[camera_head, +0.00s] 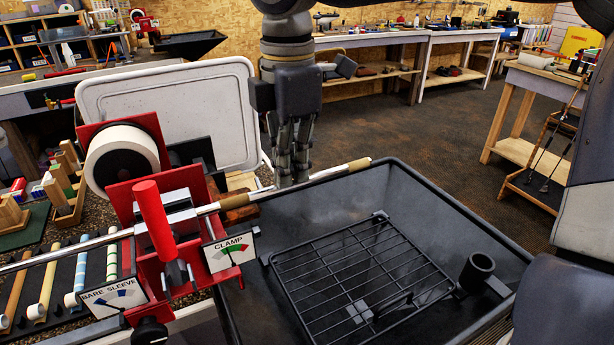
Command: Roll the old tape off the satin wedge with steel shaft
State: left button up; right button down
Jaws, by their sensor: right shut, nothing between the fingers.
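The steel shaft (75,246) of the club lies across the red clamp stand (192,240), rising slightly to the right. Past the clamp its butt end carries tan and pale tape (325,175), with a tan tip over the edge of the dark tub. The club's head is outside the view at left. My right gripper (290,178) points down with its fingers together and empty. Its fingertips are at the shaft's taped part, just behind it in the picture; I cannot tell whether they touch it. My left gripper is not in view.
A dark tub (480,215) with a black wire rack (355,280) sits below the tape end. A white tape roll (120,158) and a red handle (155,220) stand by the clamp. A pale tray (190,100) leans behind. Several grips (75,270) lie at left.

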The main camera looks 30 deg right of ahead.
aim_at(232, 199)
jog(key=shift+a, duration=0.1)
jog(key=shift+w+a+p, duration=0.15)
jog(key=shift+a+p, duration=0.6)
jog(key=shift+a, duration=1)
jog(key=shift+w+a, duration=0.1)
jog(key=shift+a, duration=0.4)
jog(key=a+p, duration=0.2)
jog(key=a, duration=0.1)
jog(key=shift+w, duration=0.1)
jog(key=shift+a+p, duration=0.35)
jog(key=shift+p, duration=0.05)
jog(key=shift+w+a+f, duration=0.1)
jog(key=shift+w+a, duration=0.05)
jog(key=shift+a, duration=0.15)
